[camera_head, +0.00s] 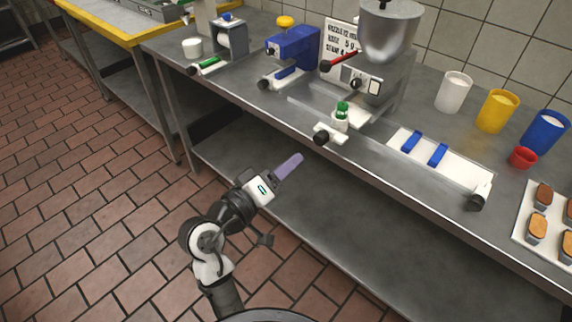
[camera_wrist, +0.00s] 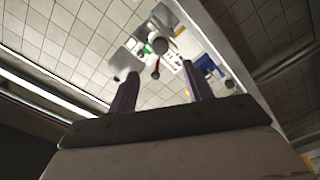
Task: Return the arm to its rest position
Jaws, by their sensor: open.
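My arm (camera_head: 215,245) rises from the bottom of the head view, in front of the counter (camera_head: 240,88). My gripper (camera_head: 289,166) has purple fingers and points up and right toward the counter's front edge, apart from it. In the wrist view my gripper (camera_wrist: 162,82) shows two dark fingers spread apart with nothing between them. The wrist view looks upward past the counter edge at the tiled wall.
A lower shelf (camera_head: 330,205) runs beneath. Brick floor at left is clear.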

